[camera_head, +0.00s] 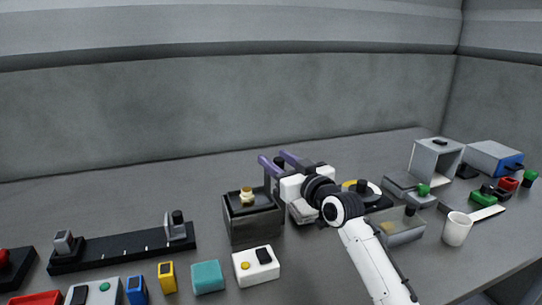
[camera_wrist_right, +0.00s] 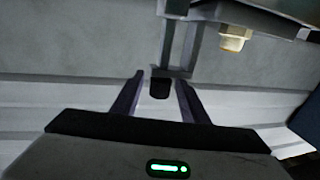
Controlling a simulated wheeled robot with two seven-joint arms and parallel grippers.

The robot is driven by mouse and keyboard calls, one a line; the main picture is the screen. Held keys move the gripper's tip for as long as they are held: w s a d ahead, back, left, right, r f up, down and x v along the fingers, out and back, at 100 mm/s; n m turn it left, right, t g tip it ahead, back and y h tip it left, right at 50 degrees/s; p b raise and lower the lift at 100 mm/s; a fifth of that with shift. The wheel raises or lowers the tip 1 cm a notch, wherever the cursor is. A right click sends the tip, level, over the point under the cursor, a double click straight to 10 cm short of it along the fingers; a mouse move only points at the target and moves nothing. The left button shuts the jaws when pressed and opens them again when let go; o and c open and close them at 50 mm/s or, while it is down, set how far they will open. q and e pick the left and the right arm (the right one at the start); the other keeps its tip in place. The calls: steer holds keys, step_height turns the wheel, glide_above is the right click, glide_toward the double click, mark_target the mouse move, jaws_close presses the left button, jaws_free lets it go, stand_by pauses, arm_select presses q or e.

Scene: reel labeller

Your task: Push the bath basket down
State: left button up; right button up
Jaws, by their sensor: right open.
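The bath is a dark grey open-topped box (camera_head: 252,222) at the middle of the table in the head view. A brass knob (camera_head: 246,193) stands at its top; it also shows in the wrist view (camera_wrist_right: 235,38). I cannot make out the basket itself clearly. My right gripper (camera_head: 272,156) is open, with its purple fingers above and behind the bath's right side. In the wrist view, a grey upright frame (camera_wrist_right: 167,45) with a dark end (camera_wrist_right: 160,86) appears between the fingers; contact cannot be told. My left gripper is not in view.
A white box with yellow and black buttons (camera_head: 256,266) and a teal block (camera_head: 208,277) stand in front of the bath. A black rail (camera_head: 125,246) lies left. A white cup (camera_head: 457,229) and a grey open housing (camera_head: 436,160) stand right. My right arm covers the table's middle right.

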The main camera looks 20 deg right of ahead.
steer(key=shift+x, duration=1.45)
jaws_close()
